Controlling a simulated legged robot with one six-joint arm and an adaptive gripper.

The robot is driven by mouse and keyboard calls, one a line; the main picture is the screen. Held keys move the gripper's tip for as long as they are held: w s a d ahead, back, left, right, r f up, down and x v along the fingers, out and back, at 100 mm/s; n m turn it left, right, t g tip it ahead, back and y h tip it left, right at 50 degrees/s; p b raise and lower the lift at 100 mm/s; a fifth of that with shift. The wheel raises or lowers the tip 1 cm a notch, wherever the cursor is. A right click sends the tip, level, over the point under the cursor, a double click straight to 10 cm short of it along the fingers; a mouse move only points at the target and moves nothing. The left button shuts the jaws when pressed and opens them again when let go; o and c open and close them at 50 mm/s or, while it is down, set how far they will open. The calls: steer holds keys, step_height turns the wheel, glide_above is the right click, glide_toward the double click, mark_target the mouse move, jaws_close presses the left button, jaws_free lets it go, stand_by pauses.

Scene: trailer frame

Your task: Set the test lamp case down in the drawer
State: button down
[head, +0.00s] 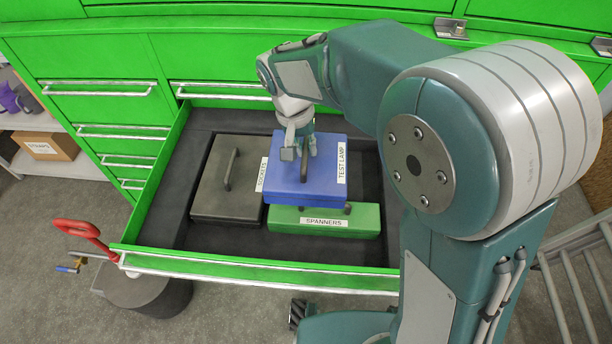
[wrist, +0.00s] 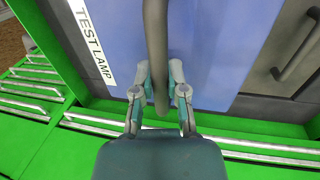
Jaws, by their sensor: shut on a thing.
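The blue test lamp case (head: 325,180), with a white "TEST LAMP" label, is in the open green drawer (head: 180,256), at the back middle. In the wrist view the blue case (wrist: 215,50) fills the upper middle. My gripper (head: 298,148) is shut on the case's dark upright handle; in the wrist view my gripper (wrist: 160,98) has a finger on each side of the handle (wrist: 156,40). The case looks level. Its underside is hidden, so I cannot tell whether it touches the drawer floor.
A dark grey case (head: 215,185), its label partly hidden, lies left of the blue case. A green "SPANNERS" case (head: 340,228) lies in front. Dark bare drawer floor (head: 215,240) shows near the front. A red-handled object (head: 85,232) stands outside, front left.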

mark_target(335, 138)
steer(key=w+d+f, duration=0.1)
steer(key=w+d, duration=0.1)
steer(key=w+d+f, duration=0.1)
steer(key=w+d, duration=0.1)
steer(key=w+d+f, duration=0.2)
steer(key=shift+d, duration=0.1)
steer(key=shift+w+d+f, duration=0.5)
steer(key=shift+w+f, duration=0.05)
steer(key=shift+f, duration=0.85)
steer(key=shift+w+d+f, duration=0.5)
steer(key=shift+w+f, duration=0.05)
steer(key=shift+f, duration=0.9)
steer(key=shift+w+d+f, duration=0.5)
steer(key=shift+w+f, duration=0.05)
steer(key=shift+f, duration=0.85)
steer(key=c, duration=0.7)
jaws_free()
steer(key=shift+f, duration=0.1)
